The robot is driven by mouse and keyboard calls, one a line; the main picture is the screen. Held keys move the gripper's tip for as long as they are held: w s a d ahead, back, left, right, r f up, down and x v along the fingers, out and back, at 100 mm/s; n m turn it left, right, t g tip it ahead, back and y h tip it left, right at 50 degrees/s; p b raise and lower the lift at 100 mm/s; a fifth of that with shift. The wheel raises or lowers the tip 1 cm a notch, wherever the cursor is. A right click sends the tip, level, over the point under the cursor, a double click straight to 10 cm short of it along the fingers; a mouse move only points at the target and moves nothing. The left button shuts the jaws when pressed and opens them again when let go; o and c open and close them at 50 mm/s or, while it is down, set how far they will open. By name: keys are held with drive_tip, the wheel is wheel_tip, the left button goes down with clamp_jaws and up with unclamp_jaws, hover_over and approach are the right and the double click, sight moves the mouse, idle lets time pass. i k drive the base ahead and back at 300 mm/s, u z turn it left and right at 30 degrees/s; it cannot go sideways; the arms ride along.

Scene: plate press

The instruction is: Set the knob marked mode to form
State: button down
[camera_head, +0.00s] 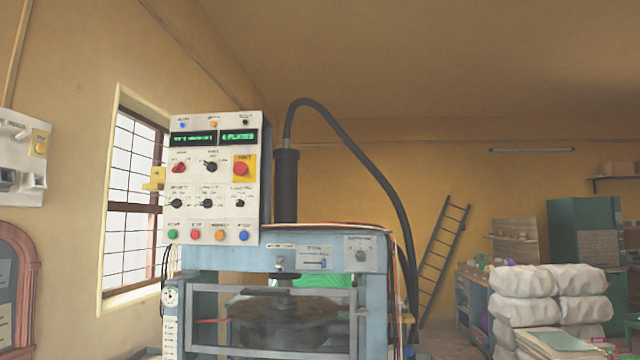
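The white control panel (223,150) of the press faces me left of centre. It bears a red knob (179,168) and a black knob (211,167) in its upper row. Below are three smaller black controls: a left one (176,203), a middle one (207,203) and a right one (240,203). A further dark knob (361,255) sits on a grey plate on the blue press frame (260,262). The labels are too small to read, so I cannot tell which knob is marked mode or where it points. My gripper is not in view.
A large red button (242,169) on yellow sits beside the upper knobs. Coloured buttons (208,235) line the panel's bottom, under two green displays above. A black hose (375,170) arches behind the press. White sacks (525,295) are stacked at right.

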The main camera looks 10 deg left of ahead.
sight(211, 167)
drive_tip(key=z, duration=0.75)
drive_tip(key=i, duration=1.3)
drive_tip(key=u, duration=4.35)
drive_tip(key=i, duration=1.75)
